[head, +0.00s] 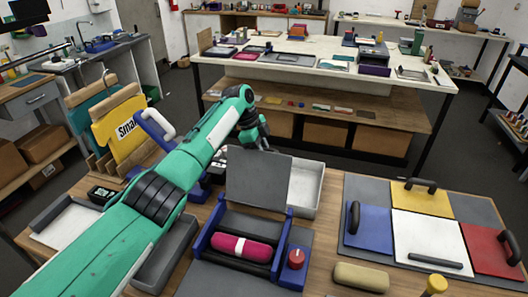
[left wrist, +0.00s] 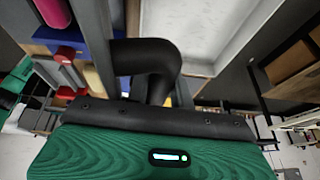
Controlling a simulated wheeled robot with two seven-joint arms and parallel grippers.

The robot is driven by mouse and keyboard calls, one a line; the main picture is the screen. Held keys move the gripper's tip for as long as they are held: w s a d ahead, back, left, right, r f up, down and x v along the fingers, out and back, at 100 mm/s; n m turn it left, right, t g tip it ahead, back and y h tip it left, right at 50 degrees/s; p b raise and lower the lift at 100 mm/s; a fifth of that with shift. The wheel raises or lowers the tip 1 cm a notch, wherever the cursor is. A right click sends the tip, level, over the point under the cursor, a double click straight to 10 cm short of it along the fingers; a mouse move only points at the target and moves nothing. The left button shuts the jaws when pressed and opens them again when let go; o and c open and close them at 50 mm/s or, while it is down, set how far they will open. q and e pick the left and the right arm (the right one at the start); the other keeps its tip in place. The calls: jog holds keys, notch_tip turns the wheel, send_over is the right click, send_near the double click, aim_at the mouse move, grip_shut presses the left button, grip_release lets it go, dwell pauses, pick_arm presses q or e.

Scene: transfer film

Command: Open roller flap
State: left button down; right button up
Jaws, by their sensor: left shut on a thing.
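The roller flap (head: 258,178) is a flat grey panel standing raised, roughly upright, at the back of a blue-framed device (head: 207,228). A pink roller (head: 243,248) lies exposed in the device, in front of the flap. My left arm reaches in from the left, and my left gripper (head: 264,142) is at the flap's top edge, partly hidden behind it. The pink roller (left wrist: 54,12) shows at upper left. My right gripper is not in view.
A white open tray (head: 304,188) stands right behind the flap. A red knob (head: 297,258) is at the device's right. A panel board with coloured plates and black handles (head: 428,232) lies at right. A tan block (head: 361,277) lies in front. Yellow racked pieces (head: 120,122) stand at left.

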pick_arm(q)
jog(key=c, duration=1.5)
grip_release()
jog(key=shift+r, duration=0.1)
jog(key=shift+a+r, duration=0.15)
jog(key=shift+r, duration=0.1)
jog(key=b+v, duration=0.4)
jog(key=v, duration=0.9)
